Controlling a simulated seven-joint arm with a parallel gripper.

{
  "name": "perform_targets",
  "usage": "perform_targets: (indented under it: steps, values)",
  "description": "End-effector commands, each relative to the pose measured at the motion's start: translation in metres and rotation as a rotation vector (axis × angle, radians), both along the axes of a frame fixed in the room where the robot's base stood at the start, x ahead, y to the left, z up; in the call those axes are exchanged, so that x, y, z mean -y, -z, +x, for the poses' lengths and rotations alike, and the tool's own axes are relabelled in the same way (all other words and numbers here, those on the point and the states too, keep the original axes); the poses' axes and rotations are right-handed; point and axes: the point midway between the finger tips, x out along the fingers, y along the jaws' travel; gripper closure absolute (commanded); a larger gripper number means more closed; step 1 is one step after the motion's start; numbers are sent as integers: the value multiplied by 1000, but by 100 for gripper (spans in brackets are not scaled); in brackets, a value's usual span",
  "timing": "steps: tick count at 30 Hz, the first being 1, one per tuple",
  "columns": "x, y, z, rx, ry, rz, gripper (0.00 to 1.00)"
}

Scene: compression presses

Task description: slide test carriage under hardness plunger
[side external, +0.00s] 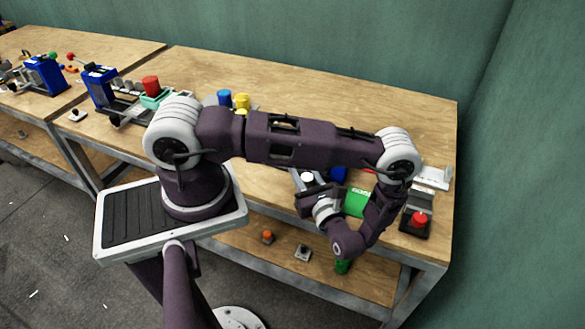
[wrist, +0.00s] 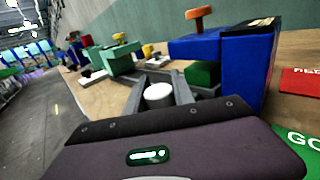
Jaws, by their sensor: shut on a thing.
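My gripper (wrist: 158,90) reaches forward in the wrist view, its two grey fingers on either side of a white round knob (wrist: 158,95). The knob also shows in the side view (side external: 307,178), beside my wrist. The knob seems to belong to the test carriage, but the carriage body is mostly hidden and I cannot make out its outline. A blue press (wrist: 245,62) with an orange T-handle (wrist: 198,14) stands just right of and beyond the fingers. A dark green block (wrist: 202,73) sits by the press, beyond the knob. The plunger tip cannot be made out.
A green pad (side external: 358,203) and a red pad (wrist: 302,82) lie right of the press. A red button (side external: 420,219) and a white bracket (side external: 434,176) are at the bench's right end. Teal blocks (wrist: 120,60) and yellow and blue cylinders stand further left.

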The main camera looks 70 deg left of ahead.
Motion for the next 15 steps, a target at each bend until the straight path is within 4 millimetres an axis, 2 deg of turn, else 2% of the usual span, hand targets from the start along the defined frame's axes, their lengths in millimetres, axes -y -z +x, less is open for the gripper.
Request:
perform_targets:
  steps: [1,6,7,9,10,15]
  values:
    - [3,-1,5,7,13,-3,100]
    - [3,-1,6,9,17,-4,100]
    - [3,-1,6,10,17,-4,66]
    - [3,-1,6,9,16,-4,52]
    - [3,-1,5,9,15,-4,48]
    - [2,0,4,7,12,-3,48]
